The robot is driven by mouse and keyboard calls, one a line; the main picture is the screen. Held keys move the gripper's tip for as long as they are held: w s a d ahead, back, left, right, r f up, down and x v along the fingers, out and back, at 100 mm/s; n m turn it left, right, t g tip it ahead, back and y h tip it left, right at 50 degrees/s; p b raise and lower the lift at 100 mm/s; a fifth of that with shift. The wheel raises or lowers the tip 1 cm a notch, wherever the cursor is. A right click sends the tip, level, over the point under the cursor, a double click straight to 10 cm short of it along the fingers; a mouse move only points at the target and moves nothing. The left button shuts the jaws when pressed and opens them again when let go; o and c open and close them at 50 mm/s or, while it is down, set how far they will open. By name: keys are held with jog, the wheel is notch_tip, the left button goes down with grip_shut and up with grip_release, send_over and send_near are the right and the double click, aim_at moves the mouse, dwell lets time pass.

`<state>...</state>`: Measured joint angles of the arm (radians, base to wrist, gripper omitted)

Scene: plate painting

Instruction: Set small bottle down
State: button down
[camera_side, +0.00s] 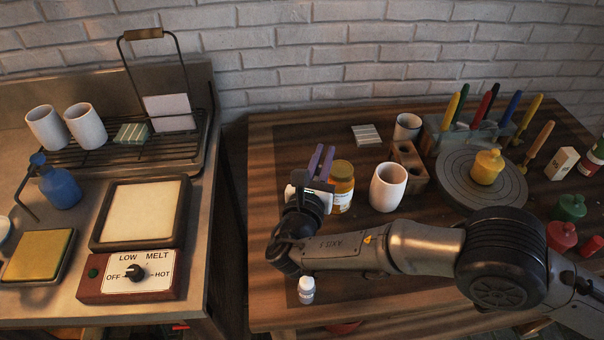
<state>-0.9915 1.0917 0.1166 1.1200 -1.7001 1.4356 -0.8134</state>
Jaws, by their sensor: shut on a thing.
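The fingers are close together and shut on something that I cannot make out. An amber jar with a yellow lid (342,187) is right beside the fingers, on their right. Its left edge is partly covered by the gripper, and I cannot tell whether they touch.
A white cup (388,187) and a wooden block with holes (409,165) stand to the right. Beyond are a grey turntable (454,190) with a yellow pot (487,167) and a brush holder (440,142). A hot plate (137,272) sits across the gap at left.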

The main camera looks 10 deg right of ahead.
jog(key=shift+w+a+f, duration=0.6)
jog(key=shift+w+f, duration=0.2)
jog(key=shift+f, duration=0.75)
jog(key=shift+w+a+f, duration=0.6)
jog(key=shift+w+f, duration=0.25)
jog(key=shift+f, duration=0.75)
jog(key=shift+w+a+f, duration=0.6)
jog(key=shift+w+f, duration=0.2)
jog(key=shift+f, duration=0.75)
jog(key=c, duration=0.9)
grip_release()
jog(key=shift+f, duration=0.15)
jog(key=shift+s+a, duration=0.15)
jog(key=shift+s, duration=0.2)
jog(key=v, duration=0.6)
jog(key=shift+s+a, duration=0.15)
jog(key=shift+s, duration=0.2)
